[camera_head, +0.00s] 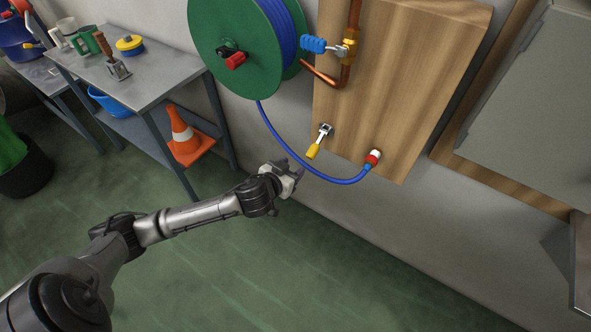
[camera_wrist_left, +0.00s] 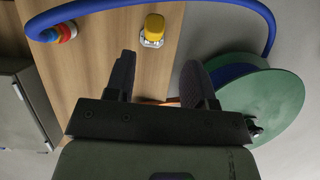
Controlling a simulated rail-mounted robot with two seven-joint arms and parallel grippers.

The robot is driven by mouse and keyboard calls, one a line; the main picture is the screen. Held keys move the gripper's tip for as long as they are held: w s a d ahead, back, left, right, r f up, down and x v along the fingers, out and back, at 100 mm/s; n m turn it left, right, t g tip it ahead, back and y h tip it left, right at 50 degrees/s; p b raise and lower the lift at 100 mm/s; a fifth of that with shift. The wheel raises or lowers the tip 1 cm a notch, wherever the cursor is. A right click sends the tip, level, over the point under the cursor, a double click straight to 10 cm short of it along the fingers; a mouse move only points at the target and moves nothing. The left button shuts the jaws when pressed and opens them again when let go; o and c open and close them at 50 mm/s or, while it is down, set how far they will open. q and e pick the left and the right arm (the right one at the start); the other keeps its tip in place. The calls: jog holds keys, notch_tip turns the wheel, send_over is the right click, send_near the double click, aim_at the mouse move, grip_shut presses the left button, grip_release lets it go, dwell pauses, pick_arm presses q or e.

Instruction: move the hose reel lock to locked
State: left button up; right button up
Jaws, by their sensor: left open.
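The green hose reel (camera_head: 225,25) with blue hose is on the wall at the top centre. A red knob on a black fitting (camera_head: 235,60) sits on its face. A lever with a yellow grip (camera_head: 313,151) is on the wooden board, its grip pointing down and slightly left. Which of these is the lock is not labelled. My left gripper (camera_head: 291,178) is below and left of the yellow grip, apart from it. In the left wrist view its fingers (camera_wrist_left: 158,80) are open and empty, with the yellow grip (camera_wrist_left: 153,29) beyond them and the reel (camera_wrist_left: 268,100) at right.
The wooden board (camera_head: 400,90) carries a copper pipe with a blue-handled valve (camera_head: 314,45) and a red-and-white hose coupling (camera_head: 373,158). The blue hose (camera_head: 335,181) loops close to my left gripper. A grey workbench (camera_head: 150,80) and orange cone (camera_head: 183,135) stand left. The green floor is open.

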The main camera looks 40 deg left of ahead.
aim_at(309, 158)
pick_arm(q)
jog(key=shift+d+b+x, duration=0.2)
jog(key=shift+b+x, duration=0.7)
jog(key=shift+x, duration=0.3)
jog(key=shift+d+b+x, duration=0.15)
jog(key=shift+b+x, duration=0.7)
jog(key=shift+x, duration=0.4)
jog(key=b+x, duration=0.3)
jog(key=x, duration=0.1)
jog(key=shift+s+f, duration=0.1)
jog(key=shift+r, duration=0.2)
jog(key=shift+p, duration=0.4)
pick_arm(e)
jog(key=f, duration=0.4)
jog(key=d+f, duration=0.1)
jog(key=shift+f, duration=0.4)
pick_arm(q)
jog(key=shift+f, duration=0.1)
pick_arm(e)
jog(key=shift+w+r, duration=0.1)
pick_arm(q)
jog(key=shift+w, duration=0.2)
pick_arm(e)
jog(key=shift+d, duration=0.1)
